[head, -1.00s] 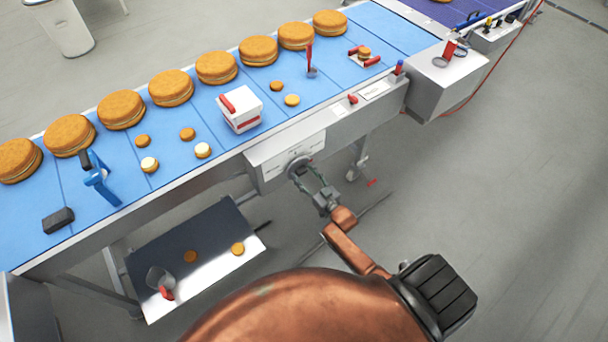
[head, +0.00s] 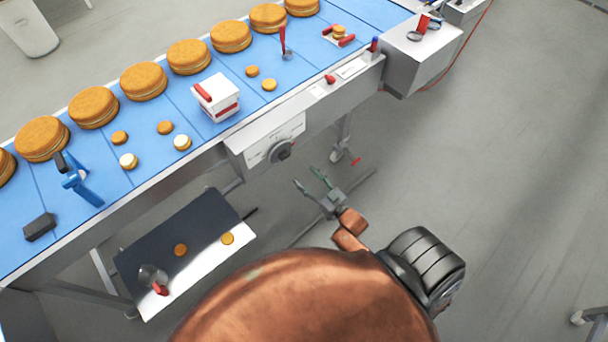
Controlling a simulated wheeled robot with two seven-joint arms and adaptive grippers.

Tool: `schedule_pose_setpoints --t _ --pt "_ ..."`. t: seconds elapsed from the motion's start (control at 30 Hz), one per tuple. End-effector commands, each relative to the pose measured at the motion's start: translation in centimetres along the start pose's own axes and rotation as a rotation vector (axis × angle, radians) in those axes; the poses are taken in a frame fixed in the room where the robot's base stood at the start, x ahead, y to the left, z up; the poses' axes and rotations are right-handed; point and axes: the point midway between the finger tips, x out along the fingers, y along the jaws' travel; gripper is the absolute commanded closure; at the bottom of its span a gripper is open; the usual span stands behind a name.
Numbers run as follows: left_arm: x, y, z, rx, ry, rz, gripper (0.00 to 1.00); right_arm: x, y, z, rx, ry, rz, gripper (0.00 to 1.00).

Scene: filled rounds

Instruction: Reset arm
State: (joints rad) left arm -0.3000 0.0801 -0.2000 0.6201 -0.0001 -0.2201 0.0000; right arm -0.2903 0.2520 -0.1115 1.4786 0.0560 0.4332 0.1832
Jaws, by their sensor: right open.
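My right gripper (head: 308,185) is open and empty. It hangs over the floor in front of the conveyor, below and to the right of the round control knob (head: 280,152) on the conveyor's side panel (head: 262,141). A clear gap shows between the fingers and the knob. My copper-coloured right arm (head: 350,228) is bent back close to my body. My left gripper is not in the picture.
The blue conveyor (head: 150,183) carries a row of large filled rounds (head: 144,80), several small ones, a red-and-white box (head: 215,98) and a blue tool (head: 80,182).

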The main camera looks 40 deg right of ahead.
Motion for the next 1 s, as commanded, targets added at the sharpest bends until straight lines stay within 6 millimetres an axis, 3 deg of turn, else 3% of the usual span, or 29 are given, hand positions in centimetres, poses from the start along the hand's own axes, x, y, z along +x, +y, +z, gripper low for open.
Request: schedule_pose_setpoints --t 0.4,0.53,0.67,0.77,0.87,1.0 --pt "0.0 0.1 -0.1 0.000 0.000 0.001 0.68 0.1 0.0 0.0 0.000 0.000 0.000 0.48" --pt "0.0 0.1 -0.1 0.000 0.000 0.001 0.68 -0.4 0.1 1.9 -0.001 -0.041 0.007 0.48" --pt "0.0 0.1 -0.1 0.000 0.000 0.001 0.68 -2.4 0.1 8.0 -0.004 -0.181 0.029 0.48" --pt "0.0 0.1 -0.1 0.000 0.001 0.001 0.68 -5.3 0.0 14.5 -0.011 -0.335 0.048 0.48" --pt "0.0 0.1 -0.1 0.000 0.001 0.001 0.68 -9.1 -0.5 20.8 -0.018 -0.496 0.059 0.48" --pt "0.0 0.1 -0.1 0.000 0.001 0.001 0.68 -15.7 -1.6 28.7 -0.028 -0.720 0.065 0.48"
